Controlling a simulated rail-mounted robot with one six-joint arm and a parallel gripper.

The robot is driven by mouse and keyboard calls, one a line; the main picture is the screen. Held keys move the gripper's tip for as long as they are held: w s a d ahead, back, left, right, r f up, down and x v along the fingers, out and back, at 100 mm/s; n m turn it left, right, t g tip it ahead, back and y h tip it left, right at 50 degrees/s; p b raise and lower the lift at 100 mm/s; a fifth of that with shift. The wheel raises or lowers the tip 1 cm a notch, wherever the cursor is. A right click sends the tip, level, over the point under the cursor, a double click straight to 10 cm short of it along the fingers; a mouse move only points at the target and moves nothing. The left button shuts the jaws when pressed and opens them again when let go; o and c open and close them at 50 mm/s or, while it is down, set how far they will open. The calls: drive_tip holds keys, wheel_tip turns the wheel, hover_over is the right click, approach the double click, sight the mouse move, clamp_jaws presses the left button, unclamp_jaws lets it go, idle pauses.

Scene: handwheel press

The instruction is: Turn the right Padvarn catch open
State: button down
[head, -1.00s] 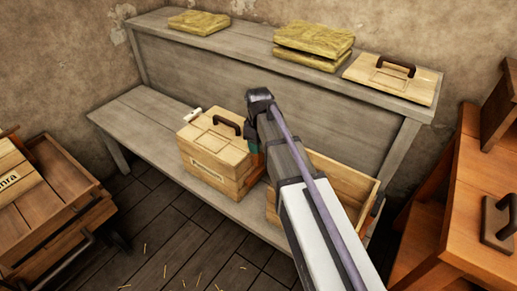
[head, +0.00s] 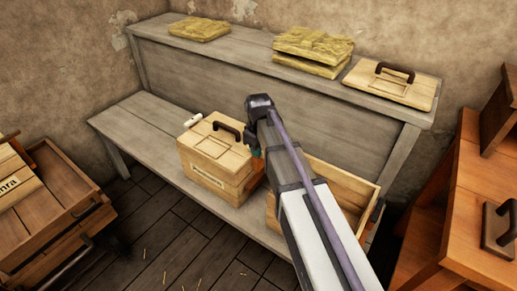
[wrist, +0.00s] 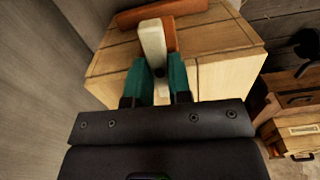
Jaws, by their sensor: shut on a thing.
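The Padvarn box (head: 207,181) is a pale wooden box with a closed lid (head: 203,144), standing on the low shelf. A dark handle (head: 228,131) is on its lid and shows reddish-brown in the wrist view (wrist: 160,13). A white catch (head: 194,119) sticks out at the box's left end. The right catch (wrist: 152,42), a cream bar, shows in the wrist view at the box's near end, its upper part reaching above the lid edge. My gripper's teal fingers (wrist: 158,70) are shut on it. In the head view my arm mostly hides the right catch.
An open wooden crate (head: 345,187) stands right of the box, partly behind my arm. Yellow pads (head: 312,46) and a loose lid with a handle (head: 390,83) lie on the upper ledge (head: 240,43). A wooden cart (head: 58,205) stands at left, orange-brown furniture (head: 470,200) at right.

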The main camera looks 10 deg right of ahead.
drive_tip(key=m, duration=0.4)
drive_tip(key=shift+m, duration=0.3)
drive_tip(key=m, duration=0.9)
drive_tip(key=shift+m, duration=1.8)
drive_tip(key=c, duration=1)
unclamp_jaws()
drive_tip(key=shift+c, duration=0.2)
